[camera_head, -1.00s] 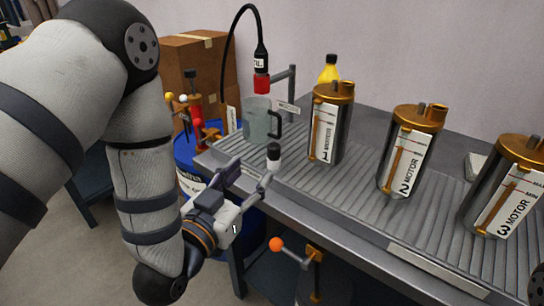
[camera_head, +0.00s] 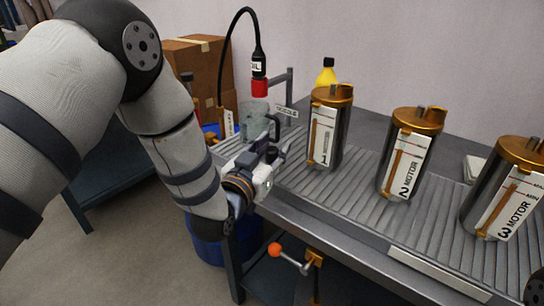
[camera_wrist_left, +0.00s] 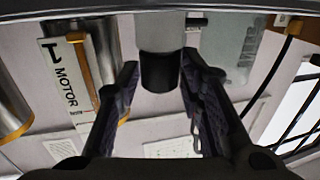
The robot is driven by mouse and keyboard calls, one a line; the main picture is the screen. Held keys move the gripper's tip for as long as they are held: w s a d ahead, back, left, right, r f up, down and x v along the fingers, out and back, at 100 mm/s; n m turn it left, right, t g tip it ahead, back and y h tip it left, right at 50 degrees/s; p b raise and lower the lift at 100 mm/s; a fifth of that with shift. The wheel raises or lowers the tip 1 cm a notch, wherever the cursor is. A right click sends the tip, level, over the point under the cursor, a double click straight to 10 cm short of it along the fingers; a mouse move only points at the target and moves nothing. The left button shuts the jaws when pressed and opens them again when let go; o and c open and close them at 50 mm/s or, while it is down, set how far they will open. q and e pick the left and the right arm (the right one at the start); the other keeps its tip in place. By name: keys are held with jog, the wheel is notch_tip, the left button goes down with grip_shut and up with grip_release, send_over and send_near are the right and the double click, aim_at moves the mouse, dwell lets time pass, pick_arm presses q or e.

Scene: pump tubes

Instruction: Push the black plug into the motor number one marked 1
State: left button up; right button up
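Motor 1 (camera_head: 328,127) is a metal cylinder with an orange-gold cap and a label marked 1. It stands upright on the ribbed bench, and its label also shows in the left wrist view (camera_wrist_left: 66,75). My left gripper (camera_head: 270,145) is at the bench's left end, left of motor 1. In the left wrist view, the black plug (camera_wrist_left: 160,70) with its pale body is between the fingertips. The fingers look apart, close to the plug's sides; I see no clear grip. In the head view the gripper hides the plug. My right gripper is out of view.
Motor 2 (camera_head: 409,155) and motor 3 (camera_head: 505,190) stand farther right. A yellow bottle (camera_head: 327,73) stands behind motor 1. An orange-knobbed lever (camera_head: 276,249) is below the bench edge.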

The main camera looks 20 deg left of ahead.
pick_arm(q)
grip_shut()
